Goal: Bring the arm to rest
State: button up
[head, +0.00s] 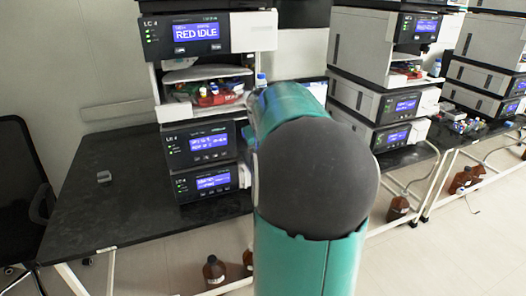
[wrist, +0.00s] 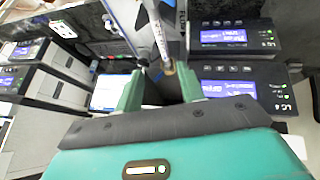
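My arm (head: 305,255), teal with a large dark grey rounded joint, rises through the middle of the head view. It hides my gripper there. In the wrist view my gripper (wrist: 158,88) shows two green fingers standing apart, with a visible gap between them. A thin pale rod (wrist: 157,35) with a brownish end shows between and beyond the fingers. I see no finger touching it, and I cannot tell what it is. The instrument stack (head: 205,150) stands just left of my arm in the head view.
A second instrument stack (head: 375,100) stands close to the right of my arm. The dark bench (head: 120,205) has free room at left, with a small grey object (head: 104,176). A black chair (head: 22,190) stands at far left. Brown bottles (head: 214,270) stand on the floor.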

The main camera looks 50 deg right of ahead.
jog(key=v, duration=0.7)
jog(key=shift+d+r, duration=0.15)
jog(key=shift+d, duration=0.05)
jog(key=shift+w+a, duration=0.1)
jog(key=shift+a, duration=0.1)
